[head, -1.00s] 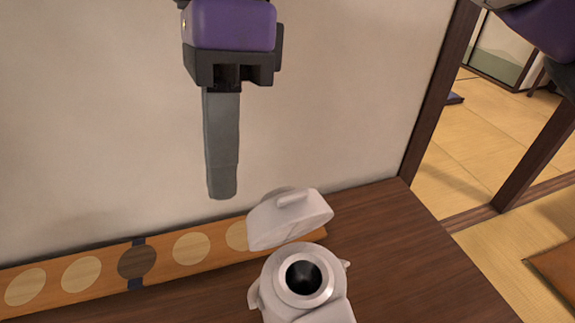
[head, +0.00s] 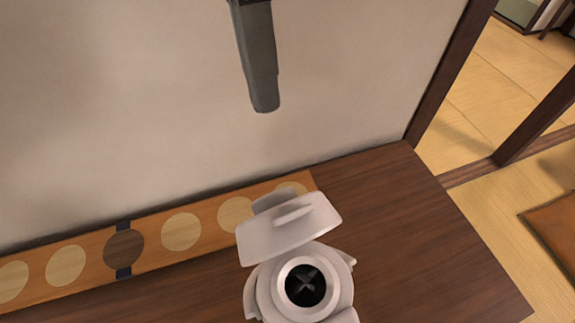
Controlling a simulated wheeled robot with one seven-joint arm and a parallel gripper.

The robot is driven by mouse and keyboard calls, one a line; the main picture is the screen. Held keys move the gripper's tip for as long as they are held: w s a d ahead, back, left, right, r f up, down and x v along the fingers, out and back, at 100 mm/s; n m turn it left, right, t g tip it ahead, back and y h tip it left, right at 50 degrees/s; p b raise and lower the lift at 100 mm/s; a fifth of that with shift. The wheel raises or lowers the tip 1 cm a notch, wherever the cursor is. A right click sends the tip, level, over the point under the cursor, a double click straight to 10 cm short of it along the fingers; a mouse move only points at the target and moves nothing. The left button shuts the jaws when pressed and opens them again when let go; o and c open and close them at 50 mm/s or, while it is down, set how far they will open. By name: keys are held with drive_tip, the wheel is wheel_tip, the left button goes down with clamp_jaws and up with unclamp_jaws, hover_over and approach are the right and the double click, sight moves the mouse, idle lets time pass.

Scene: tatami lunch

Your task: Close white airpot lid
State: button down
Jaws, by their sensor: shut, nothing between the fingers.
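The white airpot (head: 266,292) stands on the dark wooden table at the lower middle of the head view. Its round dark mouth is uncovered. Its white lid (head: 290,228) is swung up and tilted back on the wall side of the mouth. My gripper (head: 265,106) is above and behind the lid in the picture, in front of the pale wall. Its fingers are shut together and empty, pointing down, apart from the lid. The upper part of the gripper is out of frame.
An orange-brown board with pale discs (head: 180,231) lies along the wall, partly behind the lid. The dark table (head: 420,240) is bare to the right of the airpot. A dark wooden post (head: 447,75) stands at the wall's right end, with tatami floor beyond.

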drive_tip(key=p, duration=0.1)
approach(289, 205)
drive_tip(key=f, duration=0.1)
drive_tip(key=w+f, duration=0.1)
drive_tip(key=shift+w+a+f, duration=0.25)
drive_tip(key=shift+w+a, duration=0.05)
drive_tip(key=shift+s+d+f+p, duration=0.25)
drive_tip(key=shift+s+f+p, duration=0.15)
drive_tip(key=shift+s, duration=0.2)
drive_tip(key=shift+s+d+f+p, duration=0.3)
drive_tip(key=shift+s+f, duration=0.2)
drive_tip(key=shift+s, duration=0.15)
drive_tip(key=shift+s+d+f, duration=0.15)
drive_tip(key=shift+s+f, duration=0.25)
drive_tip(key=shift+s, duration=0.2)
